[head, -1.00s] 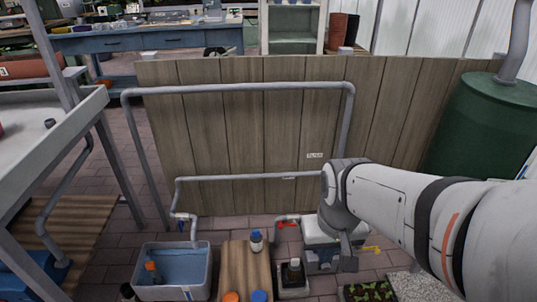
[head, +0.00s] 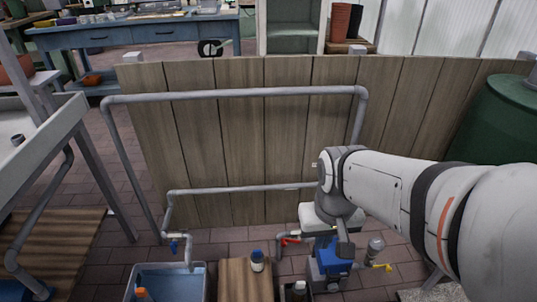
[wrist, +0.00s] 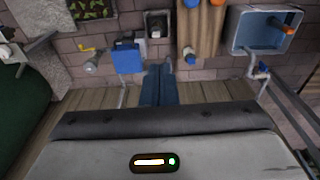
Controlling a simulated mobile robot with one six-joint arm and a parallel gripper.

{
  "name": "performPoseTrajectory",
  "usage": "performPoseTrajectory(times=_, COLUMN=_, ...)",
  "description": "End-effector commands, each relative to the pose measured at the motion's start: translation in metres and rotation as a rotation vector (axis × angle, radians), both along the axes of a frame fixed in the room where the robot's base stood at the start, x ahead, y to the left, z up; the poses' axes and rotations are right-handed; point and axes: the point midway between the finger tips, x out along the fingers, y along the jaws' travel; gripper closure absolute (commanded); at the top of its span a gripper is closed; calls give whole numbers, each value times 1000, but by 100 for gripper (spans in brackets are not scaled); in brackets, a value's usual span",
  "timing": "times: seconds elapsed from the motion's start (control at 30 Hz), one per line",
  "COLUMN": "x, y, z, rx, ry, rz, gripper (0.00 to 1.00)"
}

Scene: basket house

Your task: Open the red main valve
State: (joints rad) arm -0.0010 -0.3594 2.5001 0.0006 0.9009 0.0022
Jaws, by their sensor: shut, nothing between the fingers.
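The red valve (head: 290,241) is a small red lever on the low grey pipe near the floor, left of my gripper in the head view. I cannot make it out in the wrist view, where my fingers may cover it. My gripper (head: 345,250) points down in front of the blue box, to the right of the red lever and apart from it. It is shut and empty. In the wrist view its closed fingers (wrist: 160,72) reach up from the bottom, over the tiled floor.
A blue box (head: 328,262) stands by the gripper, with a yellow lever (head: 385,267) to its right. A basin (head: 135,278) is at left. Grey pipes (head: 240,94) frame a wooden fence (head: 285,140) behind.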

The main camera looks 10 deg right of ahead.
Motion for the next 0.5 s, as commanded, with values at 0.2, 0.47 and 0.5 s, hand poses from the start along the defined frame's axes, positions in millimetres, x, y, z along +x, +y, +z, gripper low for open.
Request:
performPoseTrajectory(times=0.2, x=14, y=2, z=2, rx=14, ry=8, rz=6, gripper=100)
performPoseTrajectory(times=0.47, x=85, y=19, z=-7, rx=84, ry=26, rz=27, gripper=100)
performPoseTrajectory(times=0.5, x=98, y=20, z=-11, rx=94, ry=27, rz=31, gripper=100)
